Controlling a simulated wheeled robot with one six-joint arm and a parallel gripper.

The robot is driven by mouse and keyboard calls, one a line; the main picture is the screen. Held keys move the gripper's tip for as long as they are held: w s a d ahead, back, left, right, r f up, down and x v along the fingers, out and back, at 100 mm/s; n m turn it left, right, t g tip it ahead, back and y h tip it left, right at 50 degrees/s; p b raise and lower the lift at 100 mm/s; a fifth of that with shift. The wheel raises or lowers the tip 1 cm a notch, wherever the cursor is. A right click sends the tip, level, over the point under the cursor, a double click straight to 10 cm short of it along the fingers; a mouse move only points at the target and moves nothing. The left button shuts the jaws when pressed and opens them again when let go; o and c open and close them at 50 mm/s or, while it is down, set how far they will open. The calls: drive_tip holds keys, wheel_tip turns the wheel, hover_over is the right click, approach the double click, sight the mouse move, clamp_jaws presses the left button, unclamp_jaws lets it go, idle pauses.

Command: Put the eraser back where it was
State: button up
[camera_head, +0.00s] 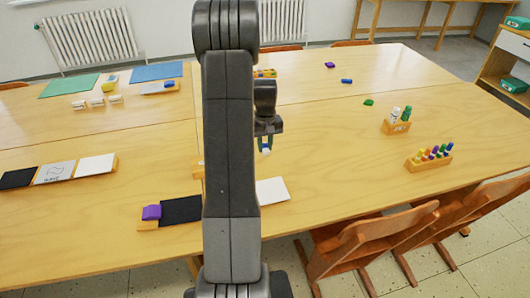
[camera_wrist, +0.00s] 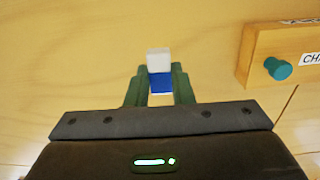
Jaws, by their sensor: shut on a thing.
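My gripper (camera_head: 265,144) hangs over the middle of the table, beside my arm in the head view. In the wrist view its green fingers (camera_wrist: 158,86) are closed on the sides of an eraser (camera_wrist: 159,61) with a white end and a blue part. The white end of the eraser also shows below the fingers in the head view (camera_head: 266,153). Bare wood lies beyond it. I cannot tell whether the eraser touches the table.
A wooden block (camera_wrist: 286,45) with a partly seen label and a teal peg is right of the gripper in the wrist view. A white sheet (camera_head: 273,191) lies nearer. Marker holders (camera_head: 429,164) stand at right. My arm hides part of the table.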

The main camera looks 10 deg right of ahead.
sight(265, 147)
drive_tip(key=shift+f, duration=1.7)
drive_tip(key=shift+f, duration=0.2)
drive_tip(key=o, duration=0.9)
drive_tip(key=shift+r, duration=0.1)
wheel_tip(265, 147, up, 12)
drive_tip(key=shift+r, duration=0.1)
